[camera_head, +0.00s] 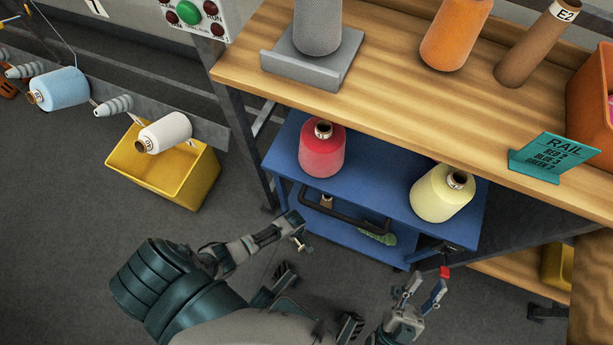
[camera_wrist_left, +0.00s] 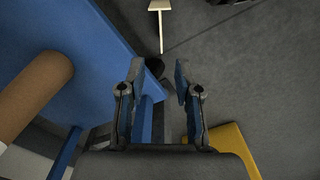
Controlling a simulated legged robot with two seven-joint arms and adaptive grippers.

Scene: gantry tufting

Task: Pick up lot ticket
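A teal folded card (camera_head: 553,158) printed "RAIL" with colour and number lines stands on the wooden bench near its front edge, right of centre in the head view. It is the only ticket-like thing I see. My right gripper (camera_head: 425,292) is below it in the picture, beyond the bench edge near the blue cart, with fingers apart and nothing visible between them. A small red piece shows at one fingertip. My left gripper (camera_head: 292,227) is beside the cart's lower left; its wrist view (camera_wrist_left: 158,75) shows the fingers apart and empty.
A blue cart (camera_head: 390,190) carries a red cone (camera_head: 322,152) and a yellow cone (camera_head: 442,193). The wooden bench (camera_head: 400,95) holds a grey cone, an orange cone and a tube marked E2 (camera_head: 537,45). An orange bin (camera_head: 592,100) stands right. A yellow bin (camera_head: 180,178) is left.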

